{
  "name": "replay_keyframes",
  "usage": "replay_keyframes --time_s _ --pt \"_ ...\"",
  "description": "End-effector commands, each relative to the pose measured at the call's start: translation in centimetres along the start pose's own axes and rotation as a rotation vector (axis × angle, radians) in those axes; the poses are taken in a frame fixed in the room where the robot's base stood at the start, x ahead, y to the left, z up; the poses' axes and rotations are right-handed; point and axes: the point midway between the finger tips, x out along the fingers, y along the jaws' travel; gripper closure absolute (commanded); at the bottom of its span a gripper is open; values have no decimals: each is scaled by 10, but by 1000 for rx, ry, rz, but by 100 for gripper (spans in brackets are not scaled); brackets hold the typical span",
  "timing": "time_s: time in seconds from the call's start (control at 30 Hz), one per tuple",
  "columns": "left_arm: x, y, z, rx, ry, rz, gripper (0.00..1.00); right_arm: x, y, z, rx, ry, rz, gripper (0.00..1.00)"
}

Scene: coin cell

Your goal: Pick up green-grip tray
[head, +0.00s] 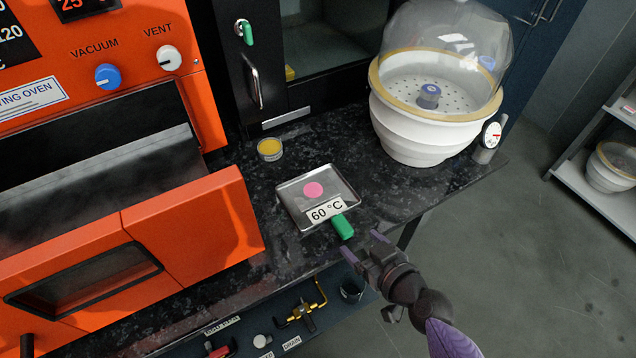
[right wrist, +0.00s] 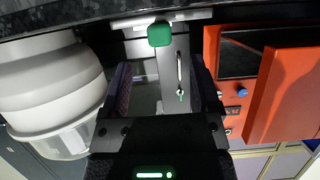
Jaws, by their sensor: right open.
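The green-grip tray (head: 292,197) is a shallow square metal tray on the dark speckled counter. A pink disc (head: 313,190) and a white "60 °C" label (head: 326,210) are on it. Its green grip (head: 343,227) points toward the counter's front edge, and the grip also shows in the right wrist view (right wrist: 160,35). My right gripper (head: 362,246) is open and empty, close in front of the grip and apart from it. In the right wrist view the grip lies beyond the gap between the two fingers (right wrist: 161,80). My left gripper is not in view.
The orange oven (head: 190,230) stands at the left with its front part jutting out. A small yellow-topped tin (head: 270,149) sits behind the tray. A white desiccator with a clear dome (head: 425,110) stands at the back right. A lower panel with valves (head: 303,312) is below the counter edge.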

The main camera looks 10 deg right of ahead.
Motion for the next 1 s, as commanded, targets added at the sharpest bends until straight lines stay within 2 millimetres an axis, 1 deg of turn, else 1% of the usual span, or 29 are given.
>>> replay_keyframes --time_s 0.03,0.13,0.3,0.4,0.5,0.63,0.67,0.7,0.77,0.8,0.97,1.0 --pt "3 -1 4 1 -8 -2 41 11 0 1 4 1 1 21" --pt "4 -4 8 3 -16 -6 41 24 0 0 4 0 2 21" --pt "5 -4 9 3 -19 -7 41 58 1 -10 6 0 0 21" --pt "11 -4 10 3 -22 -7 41 72 2 -7 4 -3 0 21" --pt "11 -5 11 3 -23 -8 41 76 2 -7 2 -4 0 21" --pt "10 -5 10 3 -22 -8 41 75 2 -8 2 -4 0 21" --pt "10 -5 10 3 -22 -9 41 75 2 -8 2 -4 0 25" --pt "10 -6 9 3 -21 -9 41 75 2 -8 2 -4 0 33" --pt "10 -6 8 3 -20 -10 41 75 2 -8 2 -4 0 46" --pt "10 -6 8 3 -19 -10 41 75 2 -8 2 -4 0 54" --pt "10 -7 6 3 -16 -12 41 75 2 -8 2 -4 0 88" --pt "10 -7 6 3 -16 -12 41 75 2 -8 2 -4 0 97"
